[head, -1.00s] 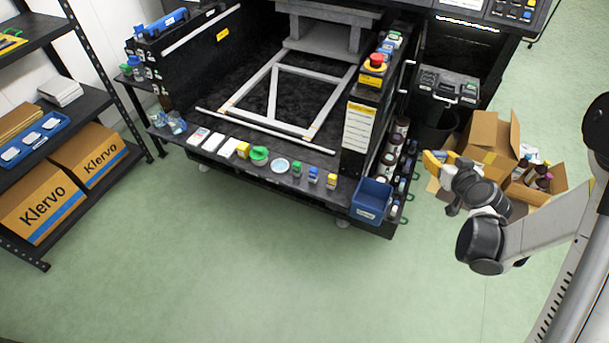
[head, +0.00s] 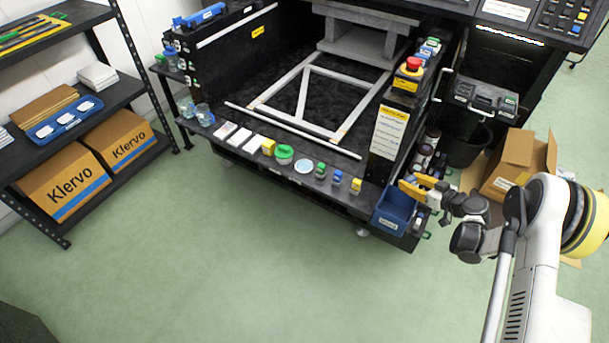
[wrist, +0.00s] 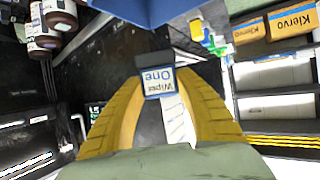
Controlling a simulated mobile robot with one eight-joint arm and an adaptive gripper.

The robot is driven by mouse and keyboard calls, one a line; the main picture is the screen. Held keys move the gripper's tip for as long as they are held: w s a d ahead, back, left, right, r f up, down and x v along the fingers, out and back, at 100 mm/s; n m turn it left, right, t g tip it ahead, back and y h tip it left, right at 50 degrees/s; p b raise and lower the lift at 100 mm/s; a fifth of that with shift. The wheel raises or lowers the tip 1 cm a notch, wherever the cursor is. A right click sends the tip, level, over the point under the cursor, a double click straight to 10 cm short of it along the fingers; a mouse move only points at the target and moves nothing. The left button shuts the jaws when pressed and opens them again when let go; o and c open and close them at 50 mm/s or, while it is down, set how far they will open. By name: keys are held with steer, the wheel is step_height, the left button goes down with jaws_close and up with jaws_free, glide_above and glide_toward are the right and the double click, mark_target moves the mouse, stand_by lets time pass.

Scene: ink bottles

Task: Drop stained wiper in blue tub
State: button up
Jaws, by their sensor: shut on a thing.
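The blue tub (head: 396,212) hangs at the right front corner of the black machine, with a white label on its front. My gripper (head: 410,186) is at the tub's back right rim in the head view. In the wrist view my yellow fingers (wrist: 156,80) are shut on a small dark piece with a white and blue label reading "Wiper One" (wrist: 158,82). I cannot see a stain on it. The blue tub also shows at the top edge of the wrist view (wrist: 150,8), apart from the held wiper. The wiper is too small to make out in the head view.
Dark bottles (head: 424,153) stand behind the tub. A cardboard box (head: 515,165) stands at right. The green floor in front is clear.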

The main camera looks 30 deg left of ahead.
steer(key=shift+f+b, duration=0.7)
steer(key=shift+f, duration=1.25)
steer(key=o, duration=1.2)
steer(key=shift+c, duration=0.2)
steer(key=shift+d+r, duration=0.1)
steer(key=v, duration=1.2)
